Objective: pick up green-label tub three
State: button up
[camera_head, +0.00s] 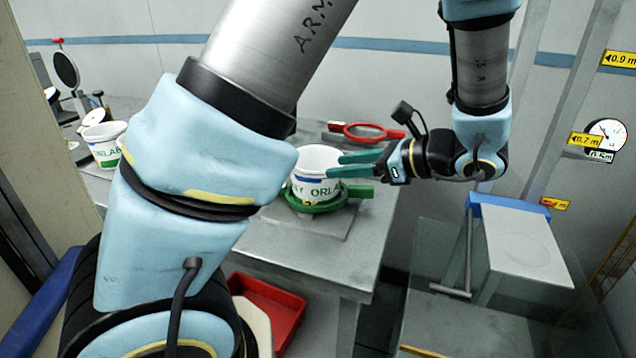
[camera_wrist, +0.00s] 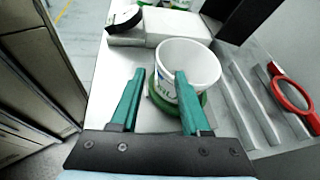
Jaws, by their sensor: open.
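A white tub with green lettering (camera_head: 316,172) stands upright in a green ring holder (camera_head: 318,206) on the grey table. It also shows in the wrist view (camera_wrist: 188,65), empty inside as far as I can see. My gripper (camera_head: 350,164) is open, with its green fingers level with the tub at its right side. In the wrist view my gripper (camera_wrist: 157,88) has its right finger overlapping the tub's front and its left finger off to the left of it. I cannot tell whether a finger touches the tub. Another white tub with green lettering (camera_head: 103,145) stands at the far left.
A red ring holder (camera_head: 366,131) sits empty behind the tub. A red tray (camera_head: 268,312) is below the table. A white-topped box with blue trim (camera_head: 522,245) stands at the right. A white block (camera_wrist: 172,27) lies beyond the tub.

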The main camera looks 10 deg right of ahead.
aim_at(303, 176)
jog(key=p+x, duration=0.3)
jog(key=x, duration=0.6)
jog(key=shift+a, duration=0.35)
jog(key=shift+w+a+f, duration=0.25)
jog(key=shift+f, duration=0.05)
grip_shut()
dwell(0.8)
